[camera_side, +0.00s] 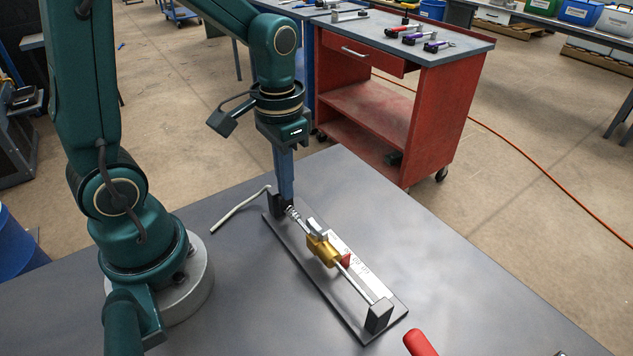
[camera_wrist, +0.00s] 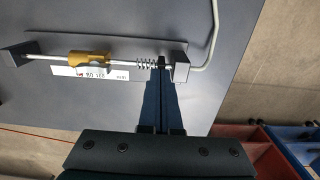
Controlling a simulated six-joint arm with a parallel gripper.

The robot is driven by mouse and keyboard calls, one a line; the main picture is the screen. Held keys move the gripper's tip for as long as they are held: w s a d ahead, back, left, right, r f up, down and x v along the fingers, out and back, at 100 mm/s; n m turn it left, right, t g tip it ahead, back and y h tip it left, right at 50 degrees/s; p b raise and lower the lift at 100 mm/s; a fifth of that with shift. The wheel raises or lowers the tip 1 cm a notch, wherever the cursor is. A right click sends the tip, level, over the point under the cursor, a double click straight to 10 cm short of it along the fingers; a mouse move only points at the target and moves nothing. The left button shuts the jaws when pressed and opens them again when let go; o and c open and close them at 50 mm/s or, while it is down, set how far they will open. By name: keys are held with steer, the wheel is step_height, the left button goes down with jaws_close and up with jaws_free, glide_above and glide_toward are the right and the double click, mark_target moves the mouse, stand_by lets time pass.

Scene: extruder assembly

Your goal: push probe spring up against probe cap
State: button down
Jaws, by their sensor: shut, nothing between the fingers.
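The probe spring (camera_side: 293,213) is a small metal coil around a thin rod (camera_side: 360,280), near the far end post. It also shows in the wrist view (camera_wrist: 147,63). A gold piece (camera_side: 324,250), seemingly the probe cap, sits further along the same rod. It shows in the wrist view too (camera_wrist: 88,57), with bare rod between it and the spring. My gripper (camera_side: 284,200) points down at the far end of the rod. In the wrist view its closed fingertips (camera_wrist: 161,68) lie between the spring and the right-hand post, close beside the spring. Whether they touch it is unclear.
The rod runs between two dark end posts (camera_side: 379,315) (camera_wrist: 181,69) on a grey base plate (camera_side: 335,313). A white labelled strip (camera_side: 358,264) lies beside the rod. A pale bent tube (camera_side: 240,208) leads off from the far post. A red handle (camera_side: 420,343) is at the near table edge.

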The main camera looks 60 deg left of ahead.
steer(key=shift+r, duration=2.5)
